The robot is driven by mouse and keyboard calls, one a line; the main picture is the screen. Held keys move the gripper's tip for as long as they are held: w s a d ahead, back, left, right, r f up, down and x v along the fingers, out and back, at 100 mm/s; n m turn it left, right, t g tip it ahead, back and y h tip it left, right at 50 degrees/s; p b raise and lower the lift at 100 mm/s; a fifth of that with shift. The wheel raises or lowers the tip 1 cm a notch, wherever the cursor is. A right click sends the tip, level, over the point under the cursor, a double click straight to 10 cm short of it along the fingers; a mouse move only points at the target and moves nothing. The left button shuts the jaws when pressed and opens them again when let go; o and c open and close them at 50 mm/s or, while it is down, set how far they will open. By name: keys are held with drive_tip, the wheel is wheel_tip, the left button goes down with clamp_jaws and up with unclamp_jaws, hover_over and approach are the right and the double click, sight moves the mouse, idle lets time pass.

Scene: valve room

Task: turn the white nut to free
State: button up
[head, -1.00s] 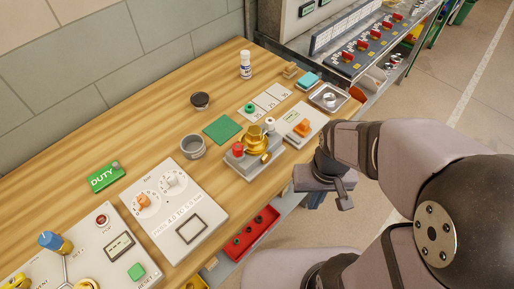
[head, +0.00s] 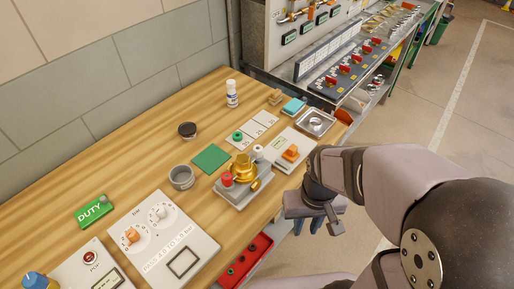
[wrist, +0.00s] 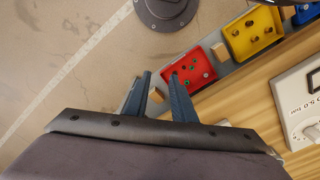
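A brass valve body (head: 243,169) stands on a grey base block (head: 241,195) near the front edge of the wooden bench. A white nut (head: 257,152) shows at its far right side, small in the head view, and a red one (head: 227,180) at its near left side. My gripper (head: 333,228) hangs off the bench's front edge, to the right of the valve and apart from it. The valve is not visible in the wrist view.
A panel with an orange knob (head: 291,153) lies right of the valve, and a dial panel (head: 162,238) lies left. A grey cup (head: 181,177) and a green square (head: 211,158) are behind it. Red (wrist: 188,70) and yellow (wrist: 252,34) bins hang along the bench edge.

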drive_tip(key=o, duration=0.3)
drive_tip(key=shift+w+a+r, duration=0.1)
drive_tip(key=shift+w+r, duration=0.2)
drive_tip(key=shift+w, duration=0.05)
drive_tip(key=shift+o, duration=0.2)
wheel_tip(320, 180, up, 14)
drive_tip(key=m+p, duration=0.4)
drive_tip(key=p, duration=0.2)
hover_over(258, 149)
drive_tip(key=shift+f, duration=0.2)
drive_tip(key=shift+f+p, duration=1.15)
drive_tip(key=shift+f, duration=2.5)
drive_tip(key=c, duration=1.1)
